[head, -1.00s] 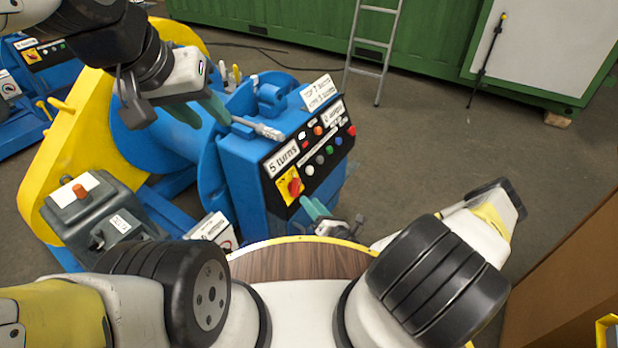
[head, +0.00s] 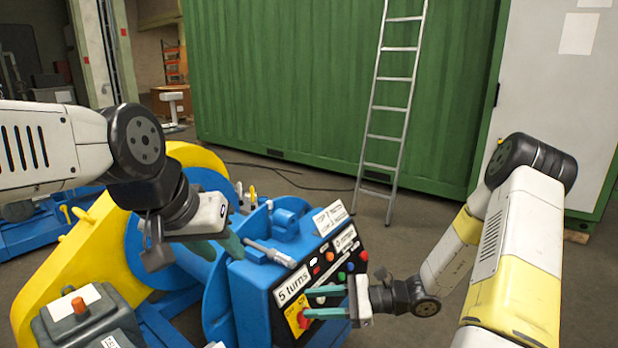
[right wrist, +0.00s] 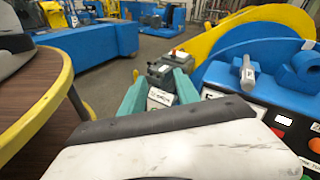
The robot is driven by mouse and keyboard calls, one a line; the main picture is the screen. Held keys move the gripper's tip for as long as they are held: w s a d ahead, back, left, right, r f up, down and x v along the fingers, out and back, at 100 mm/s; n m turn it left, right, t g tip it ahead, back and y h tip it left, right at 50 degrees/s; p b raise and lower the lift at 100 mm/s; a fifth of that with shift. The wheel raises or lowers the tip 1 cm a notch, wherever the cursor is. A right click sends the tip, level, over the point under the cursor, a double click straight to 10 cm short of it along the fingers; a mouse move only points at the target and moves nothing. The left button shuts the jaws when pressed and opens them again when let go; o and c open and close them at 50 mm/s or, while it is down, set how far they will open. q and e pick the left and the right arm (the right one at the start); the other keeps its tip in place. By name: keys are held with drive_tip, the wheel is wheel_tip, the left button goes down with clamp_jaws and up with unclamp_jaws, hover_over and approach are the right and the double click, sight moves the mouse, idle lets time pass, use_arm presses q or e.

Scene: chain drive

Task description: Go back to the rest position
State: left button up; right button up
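My left gripper (head: 216,246) reaches in from the left in the head view, in front of the blue machine's drum. Its two teal fingers look apart, with nothing seen between them. My right gripper (head: 310,301) points left in front of the control panel (head: 325,270), beside the "5 turns" label and the red and yellow switch (head: 302,318). Its teal fingers are apart and empty; they show in the right wrist view too (right wrist: 158,92). Whether they touch the panel I cannot tell. A grey metal tool (head: 270,253) lies on top of the blue cabinet.
A ladder (head: 390,120) leans on the green container (head: 290,80). A round table with a yellow rim (right wrist: 62,85) is at left in the right wrist view.

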drive_tip(key=s+d+r+n+t+h, duration=0.1)
drive_tip(key=s+d+r+n+h, duration=0.3)
drive_tip(key=r, duration=0.4)
drive_tip(key=s+d+r+n+t+h, duration=0.2)
drive_tip(key=s+d+r+n+h, duration=0.2)
drive_tip(key=r+n, duration=0.3)
drive_tip(key=s+d+r+n+t+h, duration=0.1)
drive_tip(key=s+d+r+n+h, duration=0.3)
drive_tip(key=r, duration=0.5)
drive_tip(key=shift+s+d+r+n+t+h, duration=0.3)
drive_tip(key=shift+s+n+h, duration=0.25)
drive_tip(key=shift+n+h, duration=0.3)
drive_tip(key=shift+a, duration=0.1)
